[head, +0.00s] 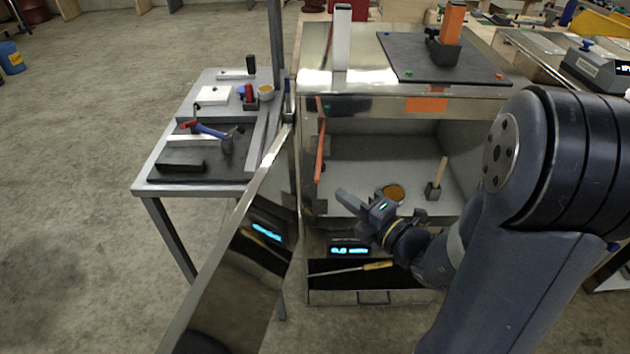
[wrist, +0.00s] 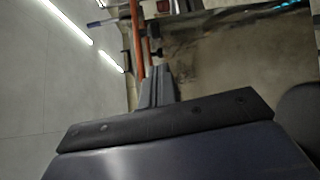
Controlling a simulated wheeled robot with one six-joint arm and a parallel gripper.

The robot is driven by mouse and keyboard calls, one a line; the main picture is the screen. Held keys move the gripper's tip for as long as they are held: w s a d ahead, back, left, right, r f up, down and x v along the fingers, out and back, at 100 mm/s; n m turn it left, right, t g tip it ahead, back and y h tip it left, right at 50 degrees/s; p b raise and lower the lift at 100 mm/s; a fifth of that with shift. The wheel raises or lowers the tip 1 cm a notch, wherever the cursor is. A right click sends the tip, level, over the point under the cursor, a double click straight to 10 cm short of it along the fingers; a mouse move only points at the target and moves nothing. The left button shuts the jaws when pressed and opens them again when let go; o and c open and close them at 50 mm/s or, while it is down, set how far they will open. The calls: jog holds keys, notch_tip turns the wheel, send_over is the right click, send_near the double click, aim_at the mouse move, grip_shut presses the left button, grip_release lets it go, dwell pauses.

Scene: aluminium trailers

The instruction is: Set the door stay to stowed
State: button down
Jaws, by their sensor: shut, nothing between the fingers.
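The door stay appears to be the orange-red rod (head: 320,150) with a green tip, hanging nearly upright at the left side of the cabinet opening; it also shows in the wrist view (wrist: 138,40). The shiny metal door (head: 235,285) stands swung open towards me on the left. My gripper (head: 342,200) is shut and empty in front of the opening, below and right of the rod's lower end. In the wrist view its closed fingers (wrist: 157,82) point towards the rod. I cannot tell whether they touch it.
The cabinet (head: 316,75) holds an amber dish (head: 393,191) and a wooden-handled block (head: 433,190). Below, an open tray has a yellow-handled screwdriver (head: 375,266) beneath a lit display (head: 349,251). A side table (head: 148,180) with a hammer stands left beyond the door.

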aim_at(317, 178)
jog(key=x, duration=0.9)
jog(key=shift+w+a+f+p, duration=0.1)
jog(key=shift+w+a+p, duration=0.1)
jog(key=shift+p, duration=0.15)
jog(key=shift+d, duration=0.1)
jog(key=shift+s+d+n+g+y+p, duration=0.1)
jog(key=shift+d+n+g+y+p, duration=0.3)
jog(key=shift+d, duration=0.15)
